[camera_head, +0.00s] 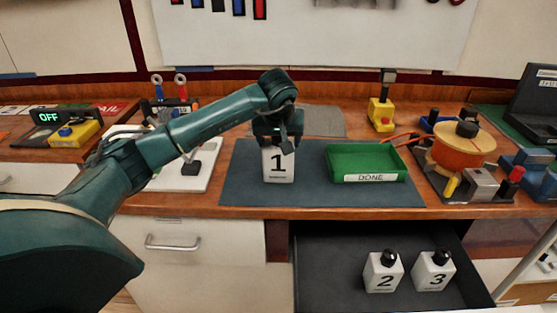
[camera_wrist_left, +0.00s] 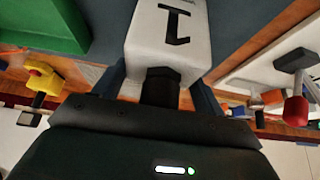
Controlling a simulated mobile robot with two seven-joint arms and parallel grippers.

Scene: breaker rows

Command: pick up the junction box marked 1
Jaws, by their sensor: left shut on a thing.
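The white junction box marked 1 (camera_head: 278,166) stands upright on the dark mat, left of the green tray. My left gripper (camera_head: 279,141) is above it, pointing down, and is shut on it. In the left wrist view the box (camera_wrist_left: 170,40) shows its number and its black top part, between the two fingers of my left gripper (camera_wrist_left: 160,85). Whether the box touches the mat or is slightly above it, I cannot tell. The boxes marked 2 (camera_head: 383,272) and 3 (camera_head: 433,272) stand in the open drawer below. My right gripper is not in view.
The green tray (camera_head: 365,177) labelled DONE is empty, right of the box on the mat (camera_head: 240,188). An orange round device (camera_head: 463,150) and tools stand at the right. A yellow device (camera_head: 381,115) stands behind. The open drawer (camera_head: 325,275) juts out in front.

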